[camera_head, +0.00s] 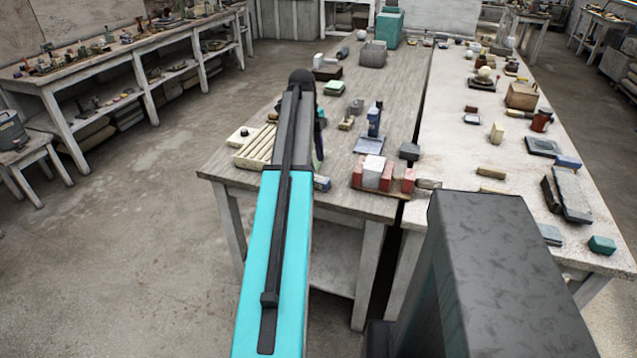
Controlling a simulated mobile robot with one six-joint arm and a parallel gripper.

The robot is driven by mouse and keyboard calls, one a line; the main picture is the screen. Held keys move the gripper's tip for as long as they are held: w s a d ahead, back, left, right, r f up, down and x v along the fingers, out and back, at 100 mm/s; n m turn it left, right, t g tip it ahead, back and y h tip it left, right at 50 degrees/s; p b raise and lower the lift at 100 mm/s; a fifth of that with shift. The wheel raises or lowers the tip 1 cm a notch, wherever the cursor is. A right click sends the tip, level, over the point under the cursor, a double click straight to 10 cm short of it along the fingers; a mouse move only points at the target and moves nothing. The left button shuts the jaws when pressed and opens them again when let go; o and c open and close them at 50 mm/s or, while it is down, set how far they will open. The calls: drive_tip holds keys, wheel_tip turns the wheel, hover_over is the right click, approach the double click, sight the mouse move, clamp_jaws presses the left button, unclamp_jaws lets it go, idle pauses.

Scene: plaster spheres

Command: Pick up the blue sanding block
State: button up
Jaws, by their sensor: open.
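A small blue block (322,183) lies at the near edge of the left grey wooden table (345,199), partly covered by my arm. Another blue block (568,161) lies on the right pale table (455,150), beside a dark slab. I cannot tell for sure which one is the sanding block. My teal and black arm reaches over the near left part of the left table. Its far end folds down behind the upper link, where only a dark sliver shows. My gripper is hidden behind the arm.
A ribbed cream tray (256,147) stands left of my arm. Red and white blocks in a wooden holder (382,187) stand to the right, with a blue upright tool (374,122) behind. Several small blocks and tools lie over the right table. A narrow gap separates the tables.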

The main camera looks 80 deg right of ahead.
sight(318, 178)
drive_tip(key=shift+s+f, duration=0.1)
drive_tip(key=shift+f, duration=0.75)
drive_tip(key=shift+a+f, duration=0.1)
drive_tip(key=shift+s+a+f+p, duration=0.2)
drive_tip(key=shift+f+p, duration=0.15)
drive_tip(key=shift+f, duration=0.55)
drive_tip(key=shift+s+a+f+p, duration=0.1)
drive_tip(key=shift+s+f+p, duration=0.2)
drive_tip(key=shift+f, duration=1.25)
drive_tip(key=c, duration=1.2)
drive_tip(key=shift+o, duration=0.2)
drive_tip(key=shift+r, duration=0.15)
